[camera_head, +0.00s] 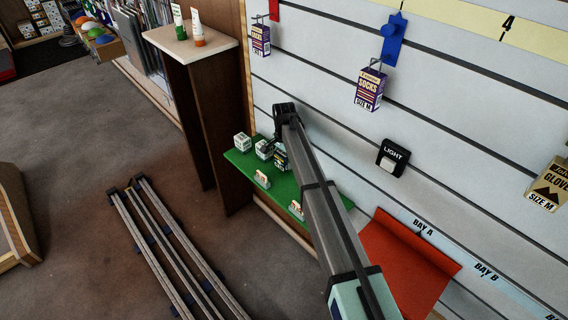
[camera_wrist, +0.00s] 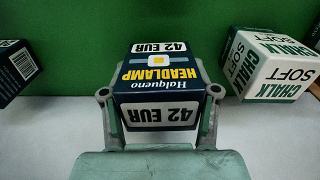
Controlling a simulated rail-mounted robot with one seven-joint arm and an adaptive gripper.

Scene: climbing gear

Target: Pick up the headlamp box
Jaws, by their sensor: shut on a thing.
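The headlamp box (camera_wrist: 158,72) is dark blue with yellow and white lettering and a "42 EUR" label. In the wrist view it sits between the two fingers of my gripper (camera_wrist: 160,95), which is shut on its sides. In the head view a dark box (camera_head: 281,160), seemingly the headlamp box, shows at the green shelf (camera_head: 246,167) beside my arm. My arm hides part of it and most of the gripper there. I cannot tell whether the box touches the shelf.
A white and green chalk box (camera_wrist: 269,66) stands close on the right in the wrist view, and a dark barcoded box (camera_wrist: 14,70) on the left. A red sheet (camera_head: 405,262) lies to the right.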

